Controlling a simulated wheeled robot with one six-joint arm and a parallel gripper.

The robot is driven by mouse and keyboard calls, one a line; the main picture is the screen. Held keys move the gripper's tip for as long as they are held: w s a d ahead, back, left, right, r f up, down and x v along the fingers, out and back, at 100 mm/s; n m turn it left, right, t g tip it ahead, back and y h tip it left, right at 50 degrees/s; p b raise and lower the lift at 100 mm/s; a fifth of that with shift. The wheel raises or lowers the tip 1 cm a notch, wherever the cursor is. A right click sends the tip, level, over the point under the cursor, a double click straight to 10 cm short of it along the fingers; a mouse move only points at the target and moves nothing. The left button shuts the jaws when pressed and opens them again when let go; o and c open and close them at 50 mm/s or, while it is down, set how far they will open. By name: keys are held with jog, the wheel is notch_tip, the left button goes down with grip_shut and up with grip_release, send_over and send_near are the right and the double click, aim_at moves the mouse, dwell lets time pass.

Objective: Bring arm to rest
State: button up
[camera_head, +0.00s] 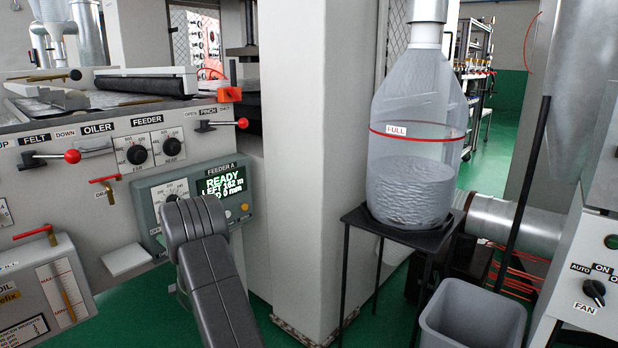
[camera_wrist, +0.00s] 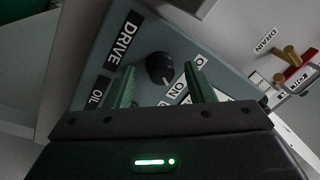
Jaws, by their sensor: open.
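My arm (camera_head: 212,265) reaches up from the bottom of the head view to the front of the feeder panel (camera_head: 241,212). The arm's own links hide its gripper end there. In the wrist view my gripper (camera_wrist: 160,80) is open, with two green fingers apart and nothing between them. It faces a grey-green panel (camera_wrist: 190,38) with a black knob (camera_wrist: 160,67) and labels reading DRIVE, OIL and ON. The knob appears between the fingertips in the picture; I cannot tell how far off it is. The display (camera_head: 222,185) reads READY.
Left of the panel, a machine front carries red-tipped levers (camera_head: 72,156) and dials (camera_head: 137,154). A white column (camera_head: 315,170) stands right of the arm. A clear collection bottle (camera_head: 415,150) rests on a black stand (camera_head: 402,228), with a grey bin (camera_head: 470,320) below right.

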jog(key=shift+d, duration=0.1)
jog(key=p+v, duration=0.2)
jog(key=v, duration=1.2)
jog(key=b+x, duration=0.2)
jog(key=x, duration=1.2)
jog(key=shift+s+d+r+n+g+p, duration=0.1)
jog(key=shift+s+d+n+g+p, duration=0.35)
jog(key=shift+n, duration=1.7)
jog(key=shift+s+d+r+n+g+p, duration=0.15)
jog(key=shift+s+d+n+p, duration=0.5)
jog(key=shift+n, duration=1.45)
jog(key=shift+s+d+n+g+p, duration=0.3)
jog(key=shift+d+n+p, duration=0.55)
jog(key=shift+n, duration=1.3)
jog(key=shift+d, duration=0.1)
